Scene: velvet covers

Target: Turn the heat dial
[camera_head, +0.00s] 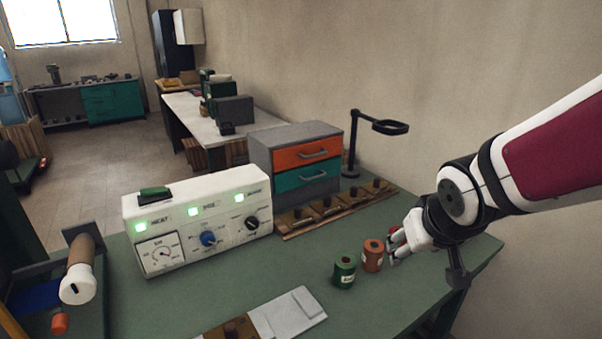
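A white control box (199,260) stands on the green table, left of the middle. It has green lights and labels along its top; the left label reads HEAT. A blue knob (208,239) sits in the middle of the front and a black knob (252,223) at the right. My gripper (396,244) is at the right of the table, well away from the box, beside the orange spool. Its fingers are small here, and I cannot tell whether they are open.
A green spool (344,271) and an orange spool (372,255) stand between the box and my gripper; a red item (394,231) is partly hidden behind the fingers. A drawer unit (299,163), wooden rack (338,208) and magnifier lamp (380,124) stand behind. A grey plate (287,314) lies in front.

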